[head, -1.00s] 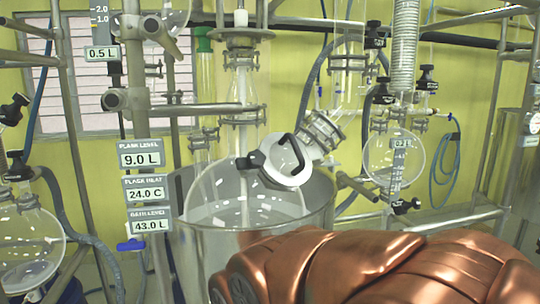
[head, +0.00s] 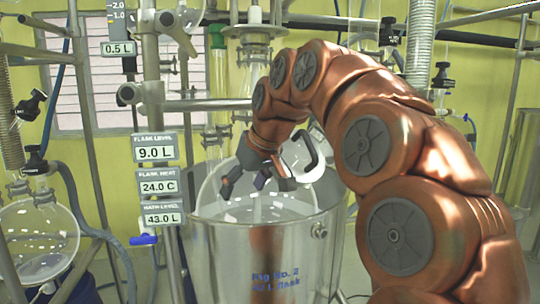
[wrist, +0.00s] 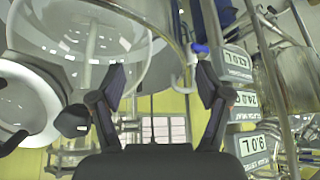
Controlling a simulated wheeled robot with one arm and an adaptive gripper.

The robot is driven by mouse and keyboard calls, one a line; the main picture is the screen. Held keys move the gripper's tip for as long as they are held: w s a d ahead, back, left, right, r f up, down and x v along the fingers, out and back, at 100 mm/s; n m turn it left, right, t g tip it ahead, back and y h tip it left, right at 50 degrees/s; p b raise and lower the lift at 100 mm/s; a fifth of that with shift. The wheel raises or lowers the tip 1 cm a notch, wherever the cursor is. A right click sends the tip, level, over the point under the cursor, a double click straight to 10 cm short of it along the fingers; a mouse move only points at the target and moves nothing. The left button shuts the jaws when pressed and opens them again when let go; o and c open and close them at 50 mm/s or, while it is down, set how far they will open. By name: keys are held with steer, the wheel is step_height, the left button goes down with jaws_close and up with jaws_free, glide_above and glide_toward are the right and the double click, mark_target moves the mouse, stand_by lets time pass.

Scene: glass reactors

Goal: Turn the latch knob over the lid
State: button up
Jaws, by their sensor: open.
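The lid (head: 312,160) is a white-rimmed cover with a black handle, on the big glass flask (head: 245,205). It also shows at the lower left of the wrist view (wrist: 22,100), which is upside down. The black latch knob (wrist: 72,122) sits at the lid's edge, left of my gripper's left finger and outside the jaws. In the head view, the knob is partly hidden by or merged with my dark fingers. My gripper (wrist: 161,78) is open and empty; in the head view it hangs over the flask (head: 245,184), just left of the lid.
The flask sits in a steel bath vessel (head: 262,255). Display plates, including the flask level sign (head: 155,148), hang on a post at the left and show close to the right finger in the wrist view. Another glass flask (head: 38,238) stands at far left. Pipes surround the vessel.

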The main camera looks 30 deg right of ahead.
steer(key=w+d+r+m+t+h, duration=0.1)
steer(key=w+d+r+t, duration=0.2)
steer(key=d+r, duration=0.75)
steer(key=shift+w+d+f+p, duration=0.15)
steer(key=shift+w+d+f, duration=0.15)
steer(key=shift+w+f, duration=0.7)
steer(key=shift+w+d+f+p, duration=0.25)
steer(key=shift+w+f, duration=0.4)
steer(key=shift+f, duration=0.65)
steer(key=shift+w+d+f+p, duration=0.1)
steer(key=shift+w+d+f, duration=0.2)
steer(key=shift+w+f, duration=0.7)
steer(key=shift+s+f, duration=0.15)
steer(key=shift+s, duration=0.05)
steer(key=shift+c, duration=0.3)
steer(key=c, duration=1.1)
